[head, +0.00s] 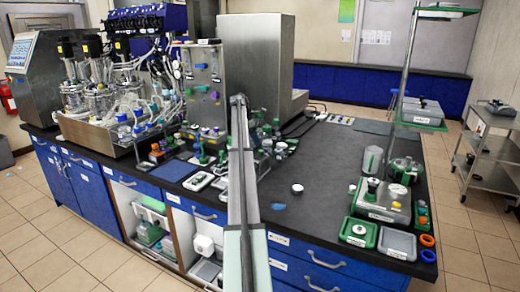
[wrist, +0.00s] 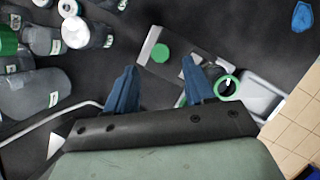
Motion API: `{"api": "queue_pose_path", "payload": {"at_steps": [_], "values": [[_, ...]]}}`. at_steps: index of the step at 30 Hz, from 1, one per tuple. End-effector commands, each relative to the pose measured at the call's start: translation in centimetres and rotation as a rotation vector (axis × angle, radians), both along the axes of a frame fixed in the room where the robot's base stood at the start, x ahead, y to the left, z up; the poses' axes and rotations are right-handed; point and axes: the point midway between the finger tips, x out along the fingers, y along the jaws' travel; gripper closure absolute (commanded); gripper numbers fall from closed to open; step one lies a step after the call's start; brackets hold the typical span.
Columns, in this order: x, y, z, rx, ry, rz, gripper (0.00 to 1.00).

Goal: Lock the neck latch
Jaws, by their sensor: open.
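My gripper (wrist: 158,75) shows in the wrist view with its two blue fingers apart and nothing between them. Beyond the fingertips lies a grey plate (wrist: 185,62) with a round green cap (wrist: 160,53). A green ring-shaped part (wrist: 227,86) with a dark centre is just right of the right finger. I cannot tell which part, if any, is the neck latch. In the head view my arm runs up the middle and hides part of the bench; the fingers cannot be made out there.
Clear bottles (wrist: 35,93) crowd the left of the wrist view. A pale tray (wrist: 262,97) is at right. A blue piece (head: 278,206) lies on the dark bench (head: 320,170), which has free room right of my arm. Glass vessels (head: 90,85) stand at the left.

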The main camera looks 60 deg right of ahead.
Motion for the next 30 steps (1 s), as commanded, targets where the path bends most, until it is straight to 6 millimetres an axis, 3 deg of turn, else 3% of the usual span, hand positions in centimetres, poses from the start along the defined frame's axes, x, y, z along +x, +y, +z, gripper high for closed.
{"api": "queue_pose_path", "payload": {"at_steps": [9,24,30], "values": [[-1.5,-1.0,-4.2,0.000,0.000,-0.001,0.46],[-1.8,-1.3,-5.3,-0.001,-0.001,-0.001,0.46],[-1.8,-1.3,-5.3,0.000,0.000,-0.001,0.64]]}}
